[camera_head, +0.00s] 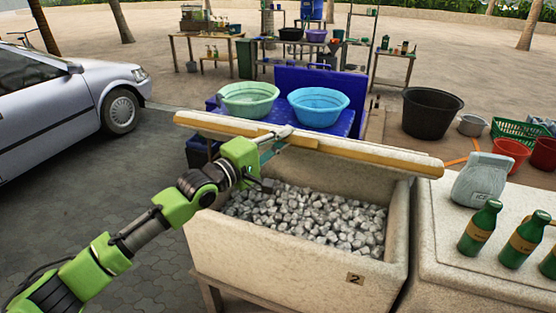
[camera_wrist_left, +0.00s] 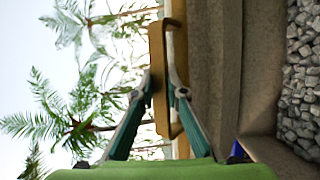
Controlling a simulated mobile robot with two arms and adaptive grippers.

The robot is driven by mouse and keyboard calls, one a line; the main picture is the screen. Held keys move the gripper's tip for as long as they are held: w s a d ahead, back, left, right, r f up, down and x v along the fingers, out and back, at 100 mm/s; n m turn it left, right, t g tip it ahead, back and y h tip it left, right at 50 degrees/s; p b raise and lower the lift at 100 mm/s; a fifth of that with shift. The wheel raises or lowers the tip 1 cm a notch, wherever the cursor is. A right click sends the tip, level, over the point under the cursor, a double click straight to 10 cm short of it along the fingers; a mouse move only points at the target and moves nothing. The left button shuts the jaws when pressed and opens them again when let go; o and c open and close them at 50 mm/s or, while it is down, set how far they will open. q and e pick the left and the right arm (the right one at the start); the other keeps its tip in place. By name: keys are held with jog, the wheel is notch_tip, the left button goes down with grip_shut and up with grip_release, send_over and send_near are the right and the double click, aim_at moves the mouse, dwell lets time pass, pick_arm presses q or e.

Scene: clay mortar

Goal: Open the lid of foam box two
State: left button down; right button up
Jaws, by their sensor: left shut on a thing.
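Foam box two (camera_head: 290,262) is a speckled cream box with a "2" label (camera_head: 355,278) on its front, standing in the middle of the head view. Its lid (camera_head: 385,163) is raised and seen nearly edge-on along the back of the box, with a yellowish rim. Grey-white ice lumps (camera_head: 305,217) show inside. My left gripper (camera_head: 288,138) is at the lid, above the ice. In the left wrist view its fingers (camera_wrist_left: 160,90) close on either side of a brown lid handle (camera_wrist_left: 158,50). My right gripper is not in view.
A second foam box (camera_head: 470,265) stands close on the right, carrying an ice bag (camera_head: 481,179) and green bottles (camera_head: 480,226). Behind the lid is a blue cooler (camera_head: 345,128) with two basins (camera_head: 318,105). A black tub (camera_head: 430,113) is at back right, a car (camera_head: 60,100) at left.

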pick_arm(q)
jog(key=shift+w+d+r, duration=0.2)
jog(key=shift+w+r, duration=0.35)
jog(key=shift+r, duration=0.25)
jog(key=shift+w+d+r, duration=0.15)
jog(key=shift+w+r, duration=0.4)
jog(key=shift+r, duration=0.25)
